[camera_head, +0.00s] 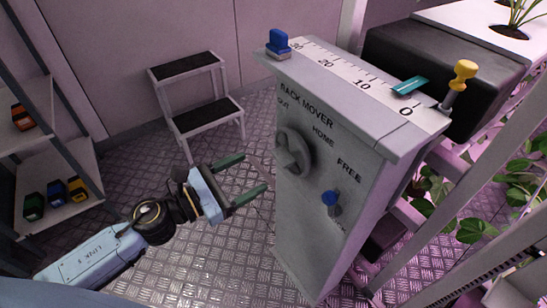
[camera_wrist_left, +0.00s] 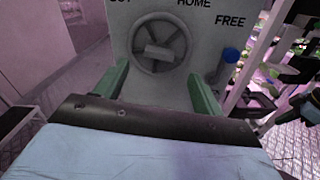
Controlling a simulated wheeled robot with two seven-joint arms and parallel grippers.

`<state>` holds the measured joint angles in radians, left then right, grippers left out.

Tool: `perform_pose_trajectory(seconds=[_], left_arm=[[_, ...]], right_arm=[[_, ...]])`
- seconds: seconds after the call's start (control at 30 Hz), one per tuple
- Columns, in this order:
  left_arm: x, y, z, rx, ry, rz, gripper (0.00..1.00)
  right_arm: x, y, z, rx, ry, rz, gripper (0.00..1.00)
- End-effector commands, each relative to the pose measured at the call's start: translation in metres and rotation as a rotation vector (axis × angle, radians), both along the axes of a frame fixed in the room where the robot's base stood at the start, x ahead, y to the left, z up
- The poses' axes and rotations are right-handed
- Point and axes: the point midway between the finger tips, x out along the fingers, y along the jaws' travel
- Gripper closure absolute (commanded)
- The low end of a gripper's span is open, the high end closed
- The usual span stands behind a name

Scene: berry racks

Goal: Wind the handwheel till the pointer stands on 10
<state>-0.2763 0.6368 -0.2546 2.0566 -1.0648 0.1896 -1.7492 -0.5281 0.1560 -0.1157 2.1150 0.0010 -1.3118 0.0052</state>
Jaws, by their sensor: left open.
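The handwheel (camera_head: 294,150) is a grey spoked wheel on the front face of the grey cabinet (camera_head: 312,215) lettered "RACK MOVER". It also shows straight ahead in the left wrist view (camera_wrist_left: 158,48), with a pale bar across its hub. The teal pointer (camera_head: 411,85) lies on the white scale (camera_head: 345,69) on the cabinet top, between the 0 and 10 marks. My left gripper (camera_head: 254,172) is open and empty, left of the wheel and apart from it. Its green fingers, seen in the left wrist view (camera_wrist_left: 159,72), lie either side of the wheel's lower part.
A blue knob (camera_head: 331,199) sits right of the wheel below "FREE". A step stool (camera_head: 205,119) is behind; a shelf (camera_head: 68,216) with small crates is left. Open floor lies between.

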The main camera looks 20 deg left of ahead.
Motion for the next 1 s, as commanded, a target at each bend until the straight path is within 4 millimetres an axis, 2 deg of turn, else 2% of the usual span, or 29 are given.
perform_pose_trajectory(seconds=[0.2,0.5,0.93,1.0], left_arm=[[0.028,-0.021,0.002,-0.001,-0.002,0.001,0.31],[0.055,-0.042,0.000,-0.002,0.001,0.002,0.31],[0.061,-0.047,-0.001,-0.002,0.002,0.001,0.31],[0.061,-0.047,-0.001,-0.002,0.002,0.001,0.40]], right_arm=[[-0.001,-0.006,-0.015,-0.011,0.011,0.000,1.00],[-0.002,-0.012,-0.028,-0.019,0.017,0.000,1.00],[-0.003,-0.013,-0.032,-0.020,0.020,-0.001,1.00],[-0.003,-0.013,-0.032,-0.020,0.020,-0.001,1.00]])
